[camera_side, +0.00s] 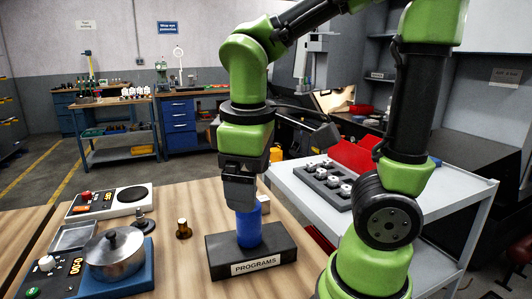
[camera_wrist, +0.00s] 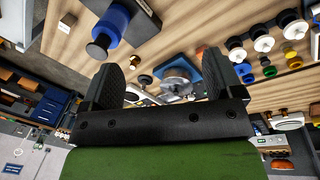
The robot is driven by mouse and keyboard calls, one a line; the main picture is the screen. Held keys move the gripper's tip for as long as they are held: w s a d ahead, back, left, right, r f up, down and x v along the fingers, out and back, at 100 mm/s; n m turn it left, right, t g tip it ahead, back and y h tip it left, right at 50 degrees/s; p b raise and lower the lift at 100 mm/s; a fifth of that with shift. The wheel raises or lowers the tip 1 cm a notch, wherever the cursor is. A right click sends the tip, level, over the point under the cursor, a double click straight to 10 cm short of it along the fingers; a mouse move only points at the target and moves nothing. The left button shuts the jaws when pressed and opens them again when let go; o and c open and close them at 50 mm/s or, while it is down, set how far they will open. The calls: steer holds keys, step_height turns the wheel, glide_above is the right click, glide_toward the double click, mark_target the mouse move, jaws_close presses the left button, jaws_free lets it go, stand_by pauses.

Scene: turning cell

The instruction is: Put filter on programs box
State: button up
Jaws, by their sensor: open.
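The blue filter (camera_side: 249,228) stands upright on the black programs box (camera_side: 275,243), which carries a white PROGRAMS label on its front. In the side view my gripper (camera_side: 240,198) overlaps the filter's upper end, so its top is hidden there. In the wrist view the jaws of my gripper (camera_wrist: 158,75) are spread wide with nothing held between them. There a blue cylinder with a dark end, apparently the filter (camera_wrist: 112,24), shows outside the jaws, past the left finger.
A steel pot (camera_side: 114,253) on a blue base stands at the front left, with a hotplate-like unit (camera_side: 131,194) behind it. A small brass-topped part (camera_side: 183,229) stands left of the box. A grey cart (camera_side: 425,200) with a tray of parts (camera_side: 331,187) is at the right.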

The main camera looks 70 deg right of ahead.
steer(key=s+a+r+m+t+y, duration=0.2)
steer(key=s+r+m+t+y, duration=0.1)
steer(key=r+m+t, duration=0.2)
steer(key=shift+s+a+m+t+y, duration=0.2)
steer(key=shift+s+m+t+y, duration=0.1)
steer(key=shift+m+t, duration=0.4)
